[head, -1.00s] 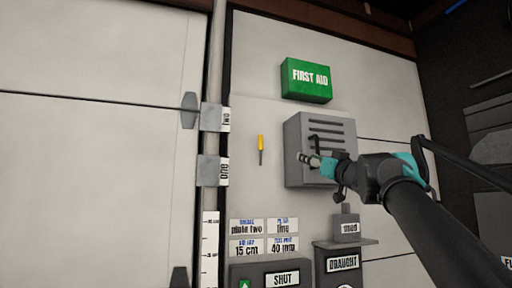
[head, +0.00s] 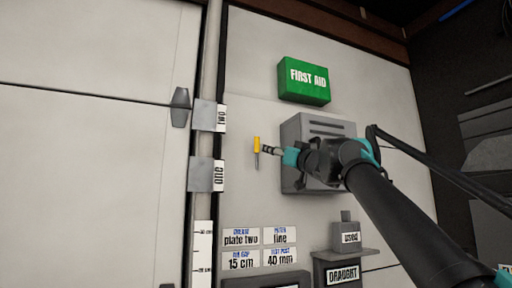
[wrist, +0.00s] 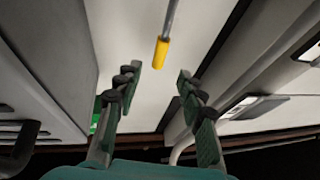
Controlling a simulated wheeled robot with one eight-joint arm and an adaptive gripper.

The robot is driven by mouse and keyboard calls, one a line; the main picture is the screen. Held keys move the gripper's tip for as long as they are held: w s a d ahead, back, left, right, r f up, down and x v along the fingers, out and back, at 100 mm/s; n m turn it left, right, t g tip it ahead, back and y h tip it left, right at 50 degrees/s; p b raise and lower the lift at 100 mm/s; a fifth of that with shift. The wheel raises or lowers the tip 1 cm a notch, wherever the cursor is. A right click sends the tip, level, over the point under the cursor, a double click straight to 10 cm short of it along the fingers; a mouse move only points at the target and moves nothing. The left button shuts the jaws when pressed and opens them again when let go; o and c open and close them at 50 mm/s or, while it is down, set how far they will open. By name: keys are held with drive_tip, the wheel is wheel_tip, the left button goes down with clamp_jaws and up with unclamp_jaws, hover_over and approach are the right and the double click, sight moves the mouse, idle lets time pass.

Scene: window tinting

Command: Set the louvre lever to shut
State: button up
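A slim lever with a yellow grip (head: 257,144) on a thin grey rod stands nearly upright on the pale wall, left of a grey louvred box (head: 320,129). I take it for the louvre lever. In the wrist view its yellow grip (wrist: 161,52) lies just beyond the gap between my fingertips. My gripper (head: 267,150) is right beside the lever in the head view. My gripper (wrist: 158,77) is open and empty in the wrist view, its fingers on either side of the grip's line. Contact is not visible. My arm hides part of the box.
A green first aid box (head: 304,80) is above the louvred box. Plates marked two (head: 209,116) and one (head: 206,174) are to the left. Label cards (head: 241,237), a draught box (head: 342,273) and a used container (head: 346,236) are below. The wall around the lever is clear.

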sight(257, 151)
drive_tip(key=x, duration=1)
drive_tip(key=shift+w+a, duration=0.1)
drive_tip(key=shift+w, duration=0.05)
clamp_jaws()
